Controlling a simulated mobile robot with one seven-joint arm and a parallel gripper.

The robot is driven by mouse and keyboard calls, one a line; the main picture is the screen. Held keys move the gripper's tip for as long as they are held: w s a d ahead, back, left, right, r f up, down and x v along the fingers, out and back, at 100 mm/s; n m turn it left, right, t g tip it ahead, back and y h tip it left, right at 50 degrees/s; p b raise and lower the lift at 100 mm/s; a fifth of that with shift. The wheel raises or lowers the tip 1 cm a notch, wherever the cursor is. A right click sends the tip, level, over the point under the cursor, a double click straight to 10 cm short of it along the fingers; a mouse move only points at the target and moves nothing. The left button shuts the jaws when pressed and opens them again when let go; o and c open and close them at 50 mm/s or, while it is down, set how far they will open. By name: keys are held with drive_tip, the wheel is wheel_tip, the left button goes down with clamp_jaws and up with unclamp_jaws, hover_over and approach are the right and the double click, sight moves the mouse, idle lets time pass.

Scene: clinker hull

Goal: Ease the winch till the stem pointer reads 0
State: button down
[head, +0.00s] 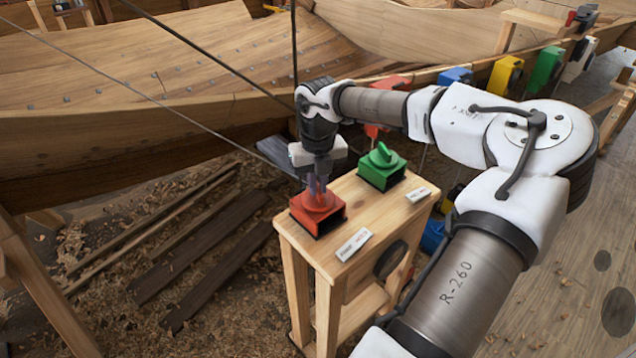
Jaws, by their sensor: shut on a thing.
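My gripper (317,190) points down and is shut on the knob of a red control box (325,222), whose knob is mostly hidden by the fingers. The red box sits on the near left part of a wooden stand (290,232). A green control box (383,174) with a green knob on top sits behind it to the right, free of my gripper. White labels lie by the red box (353,244) and the green box (418,194); their lettering is too small to read surely. I cannot make out a stem pointer or its reading.
The planked wooden hull (130,80) fills the back left. Thin lines cross in front of it. Clamps in red, blue (455,76), yellow (505,74), green and white line a plank edge at the back right. Dark boards (205,250) and shavings cover the floor left of the stand.

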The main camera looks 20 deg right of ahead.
drive_tip(key=c, duration=1.5)
unclamp_jaws()
wheel_tip(320, 180, up, 14)
drive_tip(key=p, duration=0.8)
drive_tip(key=shift+f, duration=0.1)
